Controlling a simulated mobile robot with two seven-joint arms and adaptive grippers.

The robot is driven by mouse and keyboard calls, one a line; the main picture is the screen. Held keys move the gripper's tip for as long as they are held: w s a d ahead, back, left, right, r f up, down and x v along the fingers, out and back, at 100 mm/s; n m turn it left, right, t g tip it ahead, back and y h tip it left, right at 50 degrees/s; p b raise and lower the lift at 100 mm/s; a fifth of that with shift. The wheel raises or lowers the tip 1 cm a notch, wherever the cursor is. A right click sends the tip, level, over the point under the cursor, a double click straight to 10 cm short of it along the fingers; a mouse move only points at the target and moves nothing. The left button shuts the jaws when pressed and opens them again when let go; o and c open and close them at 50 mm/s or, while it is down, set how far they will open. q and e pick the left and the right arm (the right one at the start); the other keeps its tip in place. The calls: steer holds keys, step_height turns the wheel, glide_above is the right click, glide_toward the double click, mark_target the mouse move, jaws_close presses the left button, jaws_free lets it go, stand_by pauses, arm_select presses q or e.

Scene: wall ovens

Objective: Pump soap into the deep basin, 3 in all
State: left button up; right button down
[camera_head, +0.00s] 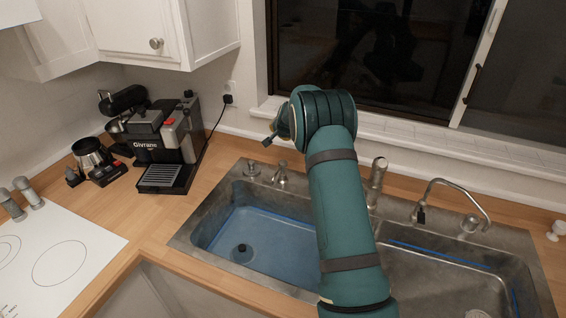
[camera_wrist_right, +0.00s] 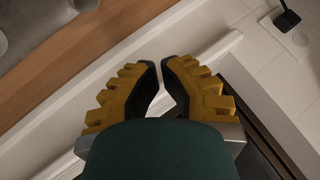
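A metal sink with two basins is set in the wooden counter. The left basin (camera_head: 265,240) has a bluish floor and a dark drain; the right basin (camera_head: 440,280) is partly behind my right arm. A small metal pump spout (camera_head: 281,177), which looks like the soap dispenser, stands on the sink's back rim, left of my arm. My right gripper (camera_head: 268,140) hangs behind and above it, near the window sill, partly hidden by the wrist. My left gripper is not in view.
A main faucet (camera_head: 377,180) stands right of my arm, and a thin curved tap (camera_head: 455,190) farther right. A short knob (camera_head: 252,169) sits left of the pump. A coffee machine (camera_head: 165,140) stands on the left counter. The window sill (camera_head: 400,145) is close behind the gripper.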

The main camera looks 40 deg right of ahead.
mark_target(281, 161)
step_height(281, 161, down, 9)
steer(key=b, duration=0.6)
steer(key=shift+r, duration=0.1)
stand_by(1.2)
steer(key=shift+f+b, duration=0.45)
steer(key=shift+b, duration=0.15)
steer(key=shift+f+b, duration=0.95)
steer(key=shift+f, duration=0.3)
stand_by(1.1)
stand_by(0.3)
steer(key=shift+r+p, duration=1.1)
steer(key=shift+r, duration=0.6)
